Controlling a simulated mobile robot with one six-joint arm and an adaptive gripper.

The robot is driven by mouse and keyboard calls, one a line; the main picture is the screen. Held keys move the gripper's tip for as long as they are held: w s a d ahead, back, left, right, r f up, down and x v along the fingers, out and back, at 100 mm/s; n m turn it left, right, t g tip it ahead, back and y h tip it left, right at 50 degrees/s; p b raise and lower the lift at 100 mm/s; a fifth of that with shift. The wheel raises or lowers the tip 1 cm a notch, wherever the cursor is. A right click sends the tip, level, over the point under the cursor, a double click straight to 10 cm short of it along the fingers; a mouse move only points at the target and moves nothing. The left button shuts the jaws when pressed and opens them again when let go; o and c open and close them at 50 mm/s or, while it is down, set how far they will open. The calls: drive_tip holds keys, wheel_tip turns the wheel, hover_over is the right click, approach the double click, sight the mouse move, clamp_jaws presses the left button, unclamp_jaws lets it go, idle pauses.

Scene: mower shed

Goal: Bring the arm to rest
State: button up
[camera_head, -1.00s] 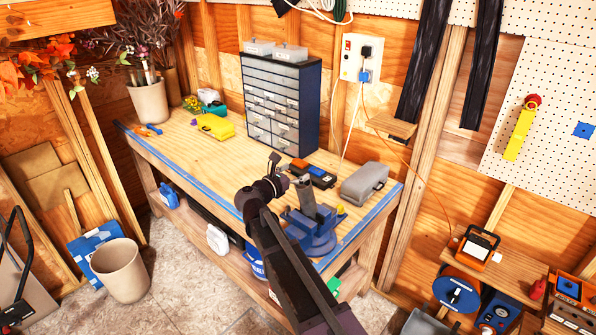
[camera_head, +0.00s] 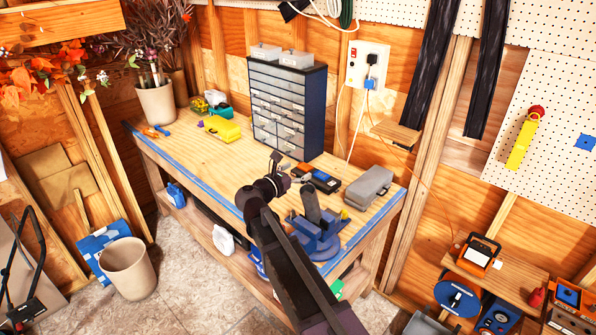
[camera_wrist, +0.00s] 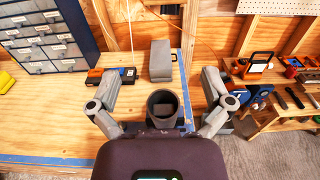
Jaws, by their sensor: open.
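My arm reaches up from the bottom of the head view, and my gripper (camera_head: 276,166) is over the front part of the workbench (camera_head: 205,163). In the wrist view my gripper (camera_wrist: 160,80) has its two grey fingers spread wide, with nothing held between them. A blue vise (camera_head: 318,243) sits at the bench's near right corner, partly hidden by my arm. A dark grey tube (camera_wrist: 163,107) stands upright at the vise, just beyond the palm in the wrist view. I cannot tell the clearance between tube and gripper.
A grey case (camera_head: 369,188) and an orange-black device (camera_head: 318,180) lie near the gripper. A drawer cabinet (camera_head: 287,108) stands behind. A yellow item (camera_head: 222,129) lies left. A beige bin (camera_head: 128,268) stands on the floor. A low shelf (camera_head: 510,276) with tools is at right.

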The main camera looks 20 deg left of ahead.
idle(0.7)
drive_tip(key=s+d+f+m+g+b, duration=0.1)
drive_tip(key=d+f+m+g+b, duration=0.2)
drive_tip(key=d+f+m, duration=0.5)
drive_tip(key=d+f+m+g+h+b, duration=0.15)
drive_tip(key=d+f+g, duration=0.3)
drive_tip(key=d, duration=0.65)
drive_tip(key=s+d+f+m+g+y+b, duration=0.1)
drive_tip(key=d+f+m+g+b, duration=0.15)
drive_tip(key=d+f+m, duration=0.55)
drive_tip(key=s+d+f+m+g+y+b, duration=0.3)
drive_tip(key=s+d+f+m+b, duration=0.1)
drive_tip(key=s+d+f+m, duration=0.2)
drive_tip(key=s+d+f+m+g+y+b, duration=0.3)
drive_tip(key=s+d+f+m, duration=0.4)
drive_tip(key=d, duration=0.4)
drive_tip(key=shift+s+d+f+m+y+b, duration=0.3)
drive_tip(key=shift+s+m+y+b, duration=0.25)
drive_tip(key=shift+s+b, duration=0.4)
drive_tip(key=shift+w+a, duration=0.1)
drive_tip(key=shift+w, duration=0.05)
